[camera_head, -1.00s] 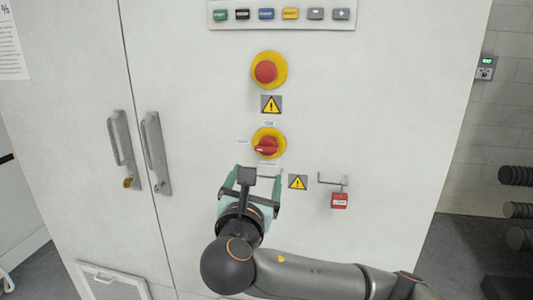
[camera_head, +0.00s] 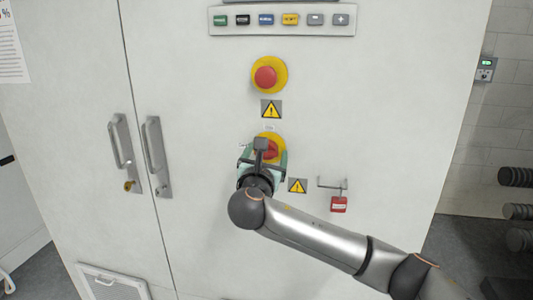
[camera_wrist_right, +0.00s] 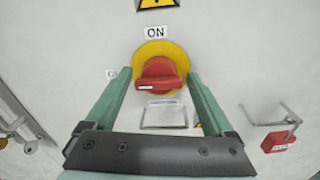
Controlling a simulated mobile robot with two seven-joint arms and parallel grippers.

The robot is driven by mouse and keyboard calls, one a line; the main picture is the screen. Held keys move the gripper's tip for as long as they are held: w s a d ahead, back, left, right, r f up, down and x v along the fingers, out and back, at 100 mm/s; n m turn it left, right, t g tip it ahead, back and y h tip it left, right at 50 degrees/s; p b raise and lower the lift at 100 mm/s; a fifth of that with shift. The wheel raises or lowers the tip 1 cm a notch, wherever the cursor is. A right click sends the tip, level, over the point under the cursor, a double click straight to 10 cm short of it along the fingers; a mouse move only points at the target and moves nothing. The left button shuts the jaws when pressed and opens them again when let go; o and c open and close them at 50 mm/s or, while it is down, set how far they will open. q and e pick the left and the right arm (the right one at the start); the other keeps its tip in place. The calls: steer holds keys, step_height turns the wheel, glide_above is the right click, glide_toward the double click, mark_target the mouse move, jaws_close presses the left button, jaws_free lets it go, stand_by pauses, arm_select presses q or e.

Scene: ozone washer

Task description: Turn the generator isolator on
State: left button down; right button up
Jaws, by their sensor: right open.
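The generator isolator is a red rotary handle on a round yellow plate (camera_head: 279,140) on the white cabinet front, partly hidden by my gripper in the head view. In the right wrist view the red handle (camera_wrist_right: 160,82) lies roughly level, its white mark at the left end. An "ON" label (camera_wrist_right: 155,32) is above it; another label (camera_wrist_right: 112,73) at the left is partly hidden by a finger. My right gripper (camera_head: 263,157) is open, its green fingers on the left and right of the handle, with a gap visible to each side. My left gripper is not in view.
A red emergency button (camera_head: 265,77) on yellow is above the isolator. A red padlock (camera_head: 339,204) hangs from a hasp at the right. Door handles (camera_head: 155,155) are on the left, and a button panel (camera_head: 283,20) is at the top.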

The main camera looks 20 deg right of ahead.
steer(key=shift+c, duration=0.2)
steer(key=c, duration=1.1)
